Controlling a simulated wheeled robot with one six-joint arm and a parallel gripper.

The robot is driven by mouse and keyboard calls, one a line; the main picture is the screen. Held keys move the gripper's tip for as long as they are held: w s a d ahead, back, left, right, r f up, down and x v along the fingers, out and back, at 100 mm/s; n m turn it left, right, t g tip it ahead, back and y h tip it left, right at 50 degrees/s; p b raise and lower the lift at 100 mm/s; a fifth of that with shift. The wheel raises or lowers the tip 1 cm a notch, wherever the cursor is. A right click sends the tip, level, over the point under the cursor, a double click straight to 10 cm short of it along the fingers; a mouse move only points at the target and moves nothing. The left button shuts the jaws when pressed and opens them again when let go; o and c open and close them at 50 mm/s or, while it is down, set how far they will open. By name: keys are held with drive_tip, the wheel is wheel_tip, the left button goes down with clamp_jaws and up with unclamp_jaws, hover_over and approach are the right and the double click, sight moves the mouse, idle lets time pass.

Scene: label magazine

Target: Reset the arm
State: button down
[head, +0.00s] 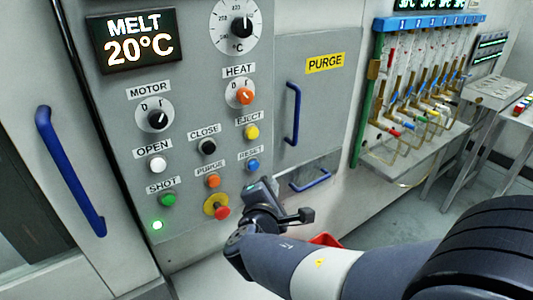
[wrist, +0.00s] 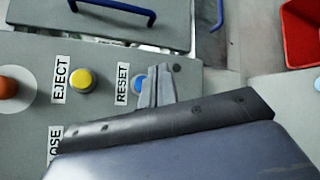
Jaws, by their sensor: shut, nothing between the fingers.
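My gripper (wrist: 162,72) is shut and empty, its two fingers side by side in the wrist view. In that view the fingertips overlap the right side of the blue RESET button (wrist: 139,83); whether they touch it I cannot tell. In the head view the blue RESET button (head: 252,165) shows whole on the grey control panel (head: 190,190), just above my dark wrist. My fingertips are hard to make out there. The arm reaches in from the lower right.
A yellow EJECT button (head: 251,132), an orange PURGE button (head: 213,181) and a red stop knob (head: 221,211) sit close by. A blue door handle (head: 293,114) stands to the right. A red bin (wrist: 301,35) shows in the wrist view. A rack (head: 425,75) stands farther right.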

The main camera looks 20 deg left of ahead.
drive_tip(key=p, duration=0.1)
drive_tip(key=w+a+p, duration=0.1)
drive_tip(key=p, duration=0.1)
drive_tip(key=shift+a+r, duration=0.1)
drive_tip(key=shift+r, duration=0.15)
drive_tip(key=shift+p, duration=0.9)
drive_tip(key=shift+s+d+f+b, duration=0.15)
drive_tip(key=shift+s+d+b, duration=0.4)
drive_tip(key=shift+s+d, duration=0.45)
drive_tip(key=shift+s+d+f+b, duration=0.1)
drive_tip(key=shift+s+d+b, duration=0.4)
drive_tip(key=shift+s+d, duration=0.45)
drive_tip(key=shift+w+d, duration=0.15)
drive_tip(key=shift+w, duration=0.1)
